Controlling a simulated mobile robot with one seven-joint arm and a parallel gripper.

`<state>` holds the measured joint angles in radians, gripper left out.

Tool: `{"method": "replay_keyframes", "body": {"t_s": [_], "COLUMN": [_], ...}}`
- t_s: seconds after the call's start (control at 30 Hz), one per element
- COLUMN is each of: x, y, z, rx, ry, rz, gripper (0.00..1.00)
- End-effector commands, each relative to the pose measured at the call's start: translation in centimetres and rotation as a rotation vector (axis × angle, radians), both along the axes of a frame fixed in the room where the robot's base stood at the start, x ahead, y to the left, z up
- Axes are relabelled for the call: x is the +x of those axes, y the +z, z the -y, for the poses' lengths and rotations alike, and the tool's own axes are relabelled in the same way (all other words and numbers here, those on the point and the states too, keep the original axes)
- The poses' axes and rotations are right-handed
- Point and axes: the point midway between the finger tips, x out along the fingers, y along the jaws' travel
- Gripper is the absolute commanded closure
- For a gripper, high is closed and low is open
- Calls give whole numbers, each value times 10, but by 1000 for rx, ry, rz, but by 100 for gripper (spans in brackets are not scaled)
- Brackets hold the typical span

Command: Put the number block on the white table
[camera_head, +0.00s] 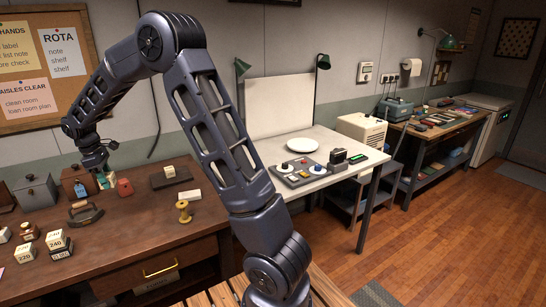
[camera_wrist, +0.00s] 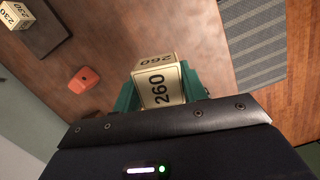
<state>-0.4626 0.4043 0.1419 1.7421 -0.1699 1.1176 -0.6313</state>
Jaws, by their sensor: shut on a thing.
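A cream number block marked 260 (camera_wrist: 160,88) sits between the green fingers of my gripper (camera_wrist: 158,92) in the wrist view. My gripper is shut on it. In the head view my gripper (camera_head: 103,177) is over the brown desk at the left, and the block there is mostly hidden. The white table (camera_head: 272,150) stands beyond my arm at the middle right. It bears a white plate (camera_head: 302,144) and a grey panel with knobs (camera_head: 290,176).
More number blocks (camera_head: 57,240) stand at the desk's left front, beside an iron (camera_head: 84,213). A red object (camera_head: 124,187), a yellow spool (camera_head: 183,211) and a block on a dark base (camera_head: 170,172) lie on the desk (camera_head: 130,240). The white table's back left looks clear.

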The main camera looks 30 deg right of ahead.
Motion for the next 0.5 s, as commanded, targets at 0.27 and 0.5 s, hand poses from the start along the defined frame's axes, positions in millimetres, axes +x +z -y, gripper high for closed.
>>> {"method": "replay_keyframes", "body": {"t_s": [0.27,0.5], "x": [53,84], "y": [0,1], "z": [100,190], "rx": [1,2], "ry": [-260,-479], "rz": [2,0], "gripper": [80,80]}}
